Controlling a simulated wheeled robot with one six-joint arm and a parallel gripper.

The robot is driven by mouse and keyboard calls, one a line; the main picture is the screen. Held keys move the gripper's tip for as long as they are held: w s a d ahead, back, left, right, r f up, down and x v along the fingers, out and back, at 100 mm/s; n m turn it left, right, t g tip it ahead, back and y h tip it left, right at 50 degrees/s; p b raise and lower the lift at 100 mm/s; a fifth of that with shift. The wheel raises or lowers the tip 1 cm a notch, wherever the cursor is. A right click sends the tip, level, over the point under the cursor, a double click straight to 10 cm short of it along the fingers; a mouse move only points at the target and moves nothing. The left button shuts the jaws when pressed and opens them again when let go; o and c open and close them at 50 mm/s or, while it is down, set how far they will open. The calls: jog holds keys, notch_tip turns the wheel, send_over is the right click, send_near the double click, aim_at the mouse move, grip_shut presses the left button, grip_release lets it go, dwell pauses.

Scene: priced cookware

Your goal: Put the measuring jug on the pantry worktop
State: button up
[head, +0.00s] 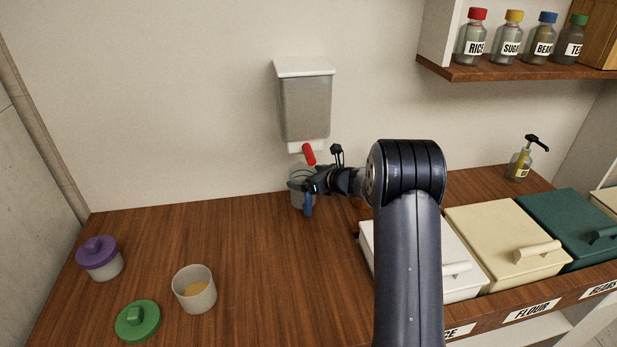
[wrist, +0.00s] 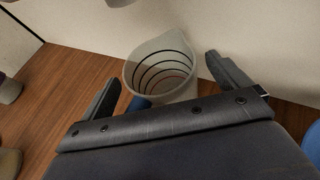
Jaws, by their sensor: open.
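The measuring jug (head: 297,196) is a translucent grey cup with a blue handle. It stands on the brown wooden worktop (head: 270,270) against the back wall, below a wall dispenser. In the wrist view the jug (wrist: 160,78) shows dark ring marks and one red ring inside, and it looks empty. My gripper (head: 314,184) is at the jug and partly hides it in the head view. In the wrist view my gripper (wrist: 166,82) is open, with one finger on each side of the jug. I cannot tell whether either finger touches it.
The dispenser (head: 305,105) with a red lever (head: 309,154) hangs just above the jug. A purple-lidded jar (head: 100,260), a green lid (head: 137,320) and an open cup (head: 194,290) are at the left. Lidded bins (head: 505,245) line the right. The worktop's middle is clear.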

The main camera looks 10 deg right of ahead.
jog(key=b+v, duration=0.1)
jog(key=v, duration=1.1)
